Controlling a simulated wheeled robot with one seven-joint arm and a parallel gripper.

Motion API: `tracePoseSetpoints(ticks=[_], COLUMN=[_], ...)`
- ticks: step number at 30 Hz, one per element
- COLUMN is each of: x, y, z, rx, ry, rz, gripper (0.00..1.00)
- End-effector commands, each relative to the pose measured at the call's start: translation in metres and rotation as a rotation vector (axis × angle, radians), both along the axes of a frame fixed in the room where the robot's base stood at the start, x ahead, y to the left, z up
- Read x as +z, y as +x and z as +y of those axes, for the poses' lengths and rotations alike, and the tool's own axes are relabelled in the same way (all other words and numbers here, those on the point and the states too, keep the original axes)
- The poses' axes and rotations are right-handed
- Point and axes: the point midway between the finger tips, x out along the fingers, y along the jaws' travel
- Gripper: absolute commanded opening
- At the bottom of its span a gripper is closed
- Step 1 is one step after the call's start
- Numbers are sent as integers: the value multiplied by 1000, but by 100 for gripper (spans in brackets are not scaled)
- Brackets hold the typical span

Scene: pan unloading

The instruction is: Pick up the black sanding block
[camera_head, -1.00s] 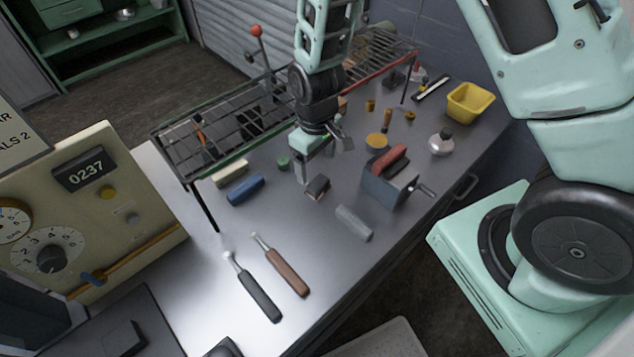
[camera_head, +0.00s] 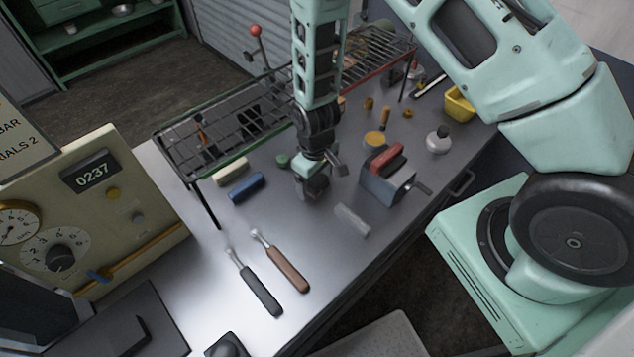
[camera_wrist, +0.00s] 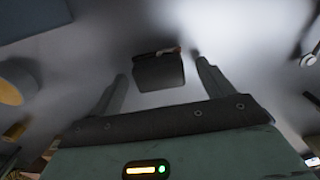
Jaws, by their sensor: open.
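The black sanding block (camera_wrist: 160,72) lies on the metal table, seen in the wrist view just beyond and between the open fingertips of my gripper (camera_wrist: 158,72). It has a dark face with a thin brownish strip along one edge. In the head view my gripper (camera_head: 312,192) is low over the table, and the block is mostly hidden by it. I cannot tell from these frames whether the fingers touch the block.
A blue block (camera_head: 246,187) and a cream block (camera_head: 231,171) lie left, by the wire rack (camera_head: 225,125). A grey-blue box with a red top (camera_head: 385,180) stands close on the right. A clear grey bar (camera_head: 352,219) lies in front. Two scraper-like tools (camera_head: 280,262) lie nearer.

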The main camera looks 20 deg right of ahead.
Motion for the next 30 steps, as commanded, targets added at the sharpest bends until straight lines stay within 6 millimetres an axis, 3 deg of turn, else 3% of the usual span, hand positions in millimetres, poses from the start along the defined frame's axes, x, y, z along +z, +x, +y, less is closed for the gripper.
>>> tracePoseSetpoints(ticks=[1,6,20,25,30], x=[0,0,5,19,46], y=[0,0,0,1,1], z=[0,0,0,0,1], rx=[0,0,0,0,2], ry=[0,0,0,0,1], rz=[0,0,0,-2,-5], gripper=[80,33,31,31,31])
